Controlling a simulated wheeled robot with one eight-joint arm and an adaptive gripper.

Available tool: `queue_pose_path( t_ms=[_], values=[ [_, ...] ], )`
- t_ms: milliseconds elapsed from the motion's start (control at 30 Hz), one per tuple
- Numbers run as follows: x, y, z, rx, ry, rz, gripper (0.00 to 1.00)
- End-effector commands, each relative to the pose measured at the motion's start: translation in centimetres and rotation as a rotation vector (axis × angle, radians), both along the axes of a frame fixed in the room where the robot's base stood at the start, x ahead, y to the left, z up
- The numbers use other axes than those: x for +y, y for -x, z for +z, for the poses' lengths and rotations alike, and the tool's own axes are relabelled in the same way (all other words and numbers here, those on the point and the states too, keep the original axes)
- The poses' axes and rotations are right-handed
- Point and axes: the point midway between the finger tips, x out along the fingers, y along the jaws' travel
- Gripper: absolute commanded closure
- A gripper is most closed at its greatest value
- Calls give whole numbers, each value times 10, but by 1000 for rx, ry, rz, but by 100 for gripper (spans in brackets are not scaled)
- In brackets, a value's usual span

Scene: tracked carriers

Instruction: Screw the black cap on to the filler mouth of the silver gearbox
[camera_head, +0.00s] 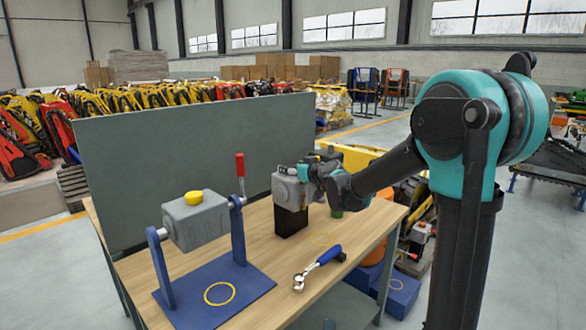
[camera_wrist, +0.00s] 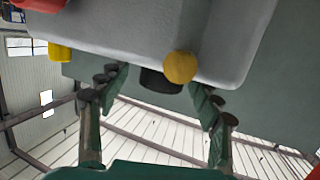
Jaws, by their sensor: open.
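A grey gearbox (camera_head: 286,190) stands on a black block (camera_head: 291,220) on the bench. My gripper (camera_head: 309,170) is at its upper right side in the head view, partly hidden by my arm. In the wrist view a grey housing (camera_wrist: 230,35) fills the top. A round black cap (camera_wrist: 160,81) shows at its edge, partly behind a yellow knob (camera_wrist: 180,67). My gripper also shows there (camera_wrist: 162,85), with its fingers open either side of the cap, apart from it. Whether the cap is threaded on cannot be seen.
Another grey gearbox (camera_head: 196,221) with a yellow cap (camera_head: 194,197) hangs in a blue stand (camera_head: 161,268) with a red-handled lever (camera_head: 240,165). A blue-handled tool (camera_head: 318,267) lies at the bench front. A green item (camera_head: 336,213) stands right of the block. A grey panel (camera_head: 170,140) backs the bench.

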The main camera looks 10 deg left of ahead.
Motion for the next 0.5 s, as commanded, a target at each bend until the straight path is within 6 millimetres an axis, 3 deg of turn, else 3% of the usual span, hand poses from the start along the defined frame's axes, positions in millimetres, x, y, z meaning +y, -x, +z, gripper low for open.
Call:
queue_pose_path(
  t_ms=[167,500],
  values=[
    [-6,8,2,0,0,-1,35],
    [-38,53,13,0,-1,-1,35]
  ],
)
